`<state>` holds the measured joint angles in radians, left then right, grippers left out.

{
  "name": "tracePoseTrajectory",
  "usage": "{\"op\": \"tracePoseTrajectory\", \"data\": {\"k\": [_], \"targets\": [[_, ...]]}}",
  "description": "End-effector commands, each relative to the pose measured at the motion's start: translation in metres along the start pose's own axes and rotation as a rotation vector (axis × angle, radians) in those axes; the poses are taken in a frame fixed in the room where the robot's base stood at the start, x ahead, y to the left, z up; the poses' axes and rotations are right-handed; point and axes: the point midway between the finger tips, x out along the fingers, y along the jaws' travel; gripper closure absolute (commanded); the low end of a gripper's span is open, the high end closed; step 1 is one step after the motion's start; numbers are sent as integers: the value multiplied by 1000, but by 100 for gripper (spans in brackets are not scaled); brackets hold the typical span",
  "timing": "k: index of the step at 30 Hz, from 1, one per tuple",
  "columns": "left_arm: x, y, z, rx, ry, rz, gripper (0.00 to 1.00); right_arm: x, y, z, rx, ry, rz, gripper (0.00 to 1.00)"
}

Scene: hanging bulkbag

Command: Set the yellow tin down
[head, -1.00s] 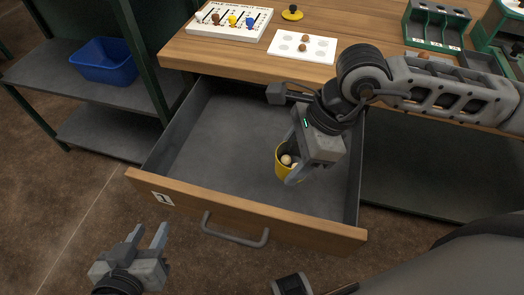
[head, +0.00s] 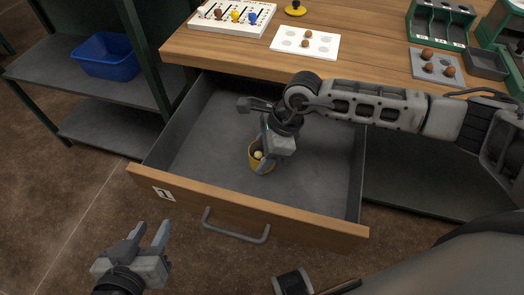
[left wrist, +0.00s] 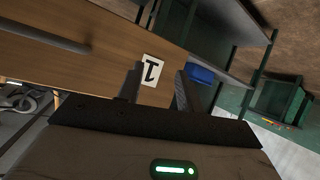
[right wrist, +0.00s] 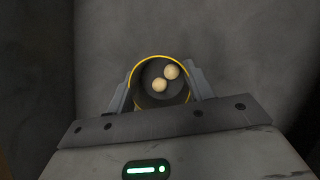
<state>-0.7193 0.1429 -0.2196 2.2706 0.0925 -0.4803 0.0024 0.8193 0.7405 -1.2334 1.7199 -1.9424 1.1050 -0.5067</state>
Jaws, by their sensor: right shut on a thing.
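The yellow tin (head: 255,165) is in the open drawer (head: 205,125), upright or nearly so, with two pale balls inside. My right gripper (head: 266,160) reaches down into the drawer and is shut on the tin. In the right wrist view the tin (right wrist: 160,62) sits between both fingers, its round rim facing the camera. I cannot tell whether its base touches the drawer floor. My left gripper (head: 148,236) is open and empty, in front of the drawer's left front corner. The left wrist view shows its two spread fingers (left wrist: 158,88).
The drawer floor around the tin is bare. The wooden drawer front (head: 250,207) has a grey handle (head: 235,228) and a "1" label. On the bench above are a white plate with balls (head: 305,43) and a pegged board (head: 232,16). A blue bin (head: 105,57) stands on the left shelf.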

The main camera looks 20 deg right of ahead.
Motion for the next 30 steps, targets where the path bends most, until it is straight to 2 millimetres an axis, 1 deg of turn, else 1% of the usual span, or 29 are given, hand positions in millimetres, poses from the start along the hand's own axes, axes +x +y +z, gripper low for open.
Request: {"op": "tracePoseTrajectory", "data": {"k": [5, 8, 9, 10, 11, 18, 22, 26, 30], "targets": [[0, 0, 0, 0, 0, 1, 64, -1, 0, 1, -1, -2, -1, 78], [2, 0, 2, 1, 2, 1, 64, 3, 0, -1, 0, -2, -1, 78], [1, 0, 1, 1, 2, 1, 64, 1, 0, -1, 0, 0, 0, 37], [0, 0, 0, 1, 3, 1, 64, 1, 0, -1, 0, 0, 0, 29], [0, 0, 0, 1, 3, 1, 64, 1, 0, -1, 0, 0, 0, 26], [0, 1, -1, 1, 6, 2, 64, 1, 0, -1, 1, 0, 0, 26], [-2, 1, -4, 0, 5, 2, 64, -6, 0, 0, 1, 0, -1, 26], [-2, 1, -4, 0, 2, 2, 64, -26, -1, 0, 1, 0, -3, 26], [-2, 1, -2, -2, -7, 2, 64, -58, -1, 0, 1, 0, -4, 26]]}}
